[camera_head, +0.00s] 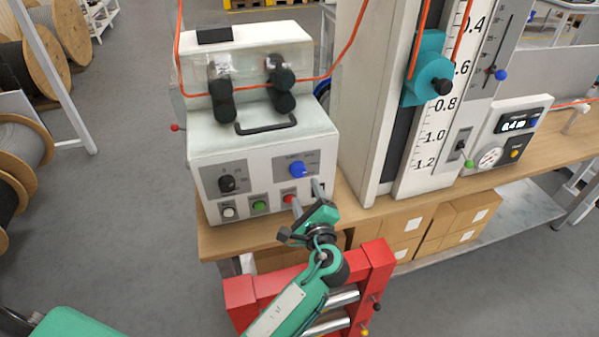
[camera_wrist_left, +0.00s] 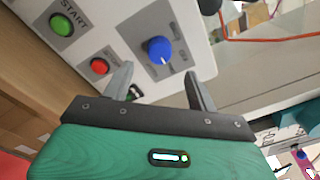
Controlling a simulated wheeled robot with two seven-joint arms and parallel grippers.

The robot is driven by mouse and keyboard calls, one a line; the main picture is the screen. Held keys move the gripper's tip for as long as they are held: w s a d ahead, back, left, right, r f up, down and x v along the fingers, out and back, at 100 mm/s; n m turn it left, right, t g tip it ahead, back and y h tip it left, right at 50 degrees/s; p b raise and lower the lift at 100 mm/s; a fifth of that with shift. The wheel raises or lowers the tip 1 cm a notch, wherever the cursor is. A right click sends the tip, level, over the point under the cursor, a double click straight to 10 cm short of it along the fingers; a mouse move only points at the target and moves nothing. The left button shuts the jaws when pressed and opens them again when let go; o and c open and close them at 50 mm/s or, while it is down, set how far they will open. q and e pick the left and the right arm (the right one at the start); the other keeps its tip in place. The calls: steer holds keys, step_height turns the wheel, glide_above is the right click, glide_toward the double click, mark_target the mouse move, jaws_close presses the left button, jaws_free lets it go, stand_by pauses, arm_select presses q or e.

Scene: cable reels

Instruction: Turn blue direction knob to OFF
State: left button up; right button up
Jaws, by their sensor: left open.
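The blue direction knob (camera_head: 297,169) sits at the upper right of the white machine's front panel. In the left wrist view the blue knob (camera_wrist_left: 159,49) lies beyond and between my fingertips, apart from them, with a pale pointer mark at its lower edge. The panel lettering around it is too small to read surely. My left gripper (camera_head: 307,196) is open and empty in front of the panel, just below the knob. Its two fingers also show in the left wrist view (camera_wrist_left: 158,84). My right gripper is not in view.
A black knob (camera_head: 227,183) is left on the same panel. Below are a white button (camera_head: 229,212), a green button (camera_head: 260,206) and a red button (camera_head: 289,199), the last close to my fingers. A tall scale column (camera_head: 359,110) stands to the right on the wooden bench (camera_head: 505,176).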

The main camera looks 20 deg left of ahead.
mark_target(299, 174)
arm_select(q)
steer(key=p+x, duration=0.1)
steer(key=x, duration=0.7)
steer(key=shift+p, duration=0.35)
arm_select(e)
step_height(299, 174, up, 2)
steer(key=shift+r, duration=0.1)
arm_select(q)
steer(key=shift+c, duration=0.5)
